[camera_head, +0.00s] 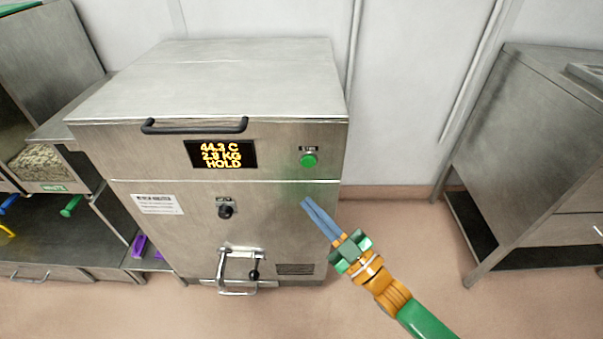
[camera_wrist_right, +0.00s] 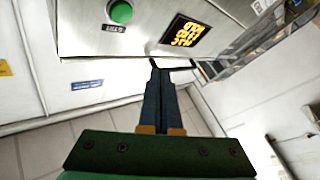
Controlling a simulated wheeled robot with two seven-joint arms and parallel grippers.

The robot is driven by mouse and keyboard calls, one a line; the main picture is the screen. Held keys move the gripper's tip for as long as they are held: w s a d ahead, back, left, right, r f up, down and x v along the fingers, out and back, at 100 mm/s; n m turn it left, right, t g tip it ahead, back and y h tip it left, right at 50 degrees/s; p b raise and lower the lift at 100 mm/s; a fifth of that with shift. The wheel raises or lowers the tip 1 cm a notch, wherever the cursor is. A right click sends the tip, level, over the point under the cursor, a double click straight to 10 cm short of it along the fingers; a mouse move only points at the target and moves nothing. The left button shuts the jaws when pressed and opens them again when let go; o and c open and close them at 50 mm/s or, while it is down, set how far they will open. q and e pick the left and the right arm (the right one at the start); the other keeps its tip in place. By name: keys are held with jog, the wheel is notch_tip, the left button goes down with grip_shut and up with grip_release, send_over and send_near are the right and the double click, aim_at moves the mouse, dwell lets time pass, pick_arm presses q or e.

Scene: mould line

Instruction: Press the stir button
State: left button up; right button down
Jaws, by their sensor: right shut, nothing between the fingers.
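The green round button (camera_head: 309,160) sits on the upper right of the steel machine's front, under a small label too blurred to read for certain. It also shows at the top of the right wrist view (camera_wrist_right: 121,12). My right gripper (camera_head: 305,203) is shut and empty, its blue fingers together and pointing up and left toward the machine front. In the head view its tips appear below the button, apart from it. In the wrist view the fingertips (camera_wrist_right: 160,70) lie to one side of the button. My left gripper is not in view.
The steel machine (camera_head: 210,80) has a lid handle (camera_head: 195,126), a display (camera_head: 221,154) reading about 44.3 C, 2.8 KG, HOLD, a black knob (camera_head: 225,210) and a valve handle (camera_head: 238,272) below. A steel cabinet (camera_head: 530,150) stands right; floor between is clear.

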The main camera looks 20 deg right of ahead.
jog(key=shift+w+f, duration=0.1)
jog(key=shift+w, duration=0.05)
jog(key=b, duration=0.5)
send_near(308, 161)
jog(key=w+a, duration=0.1)
jog(key=w+a+r, duration=0.1)
jog(key=a, duration=0.1)
jog(key=w+a, duration=0.1)
jog(key=w, duration=0.1)
jog(key=shift+w+a+r, duration=0.1)
jog(key=shift+a+r, duration=0.15)
jog(key=shift+w+b, duration=0.1)
jog(key=shift+b, duration=0.2)
dwell(1.1)
jog(key=shift+w+d, duration=0.1)
jog(key=shift+w, duration=0.2)
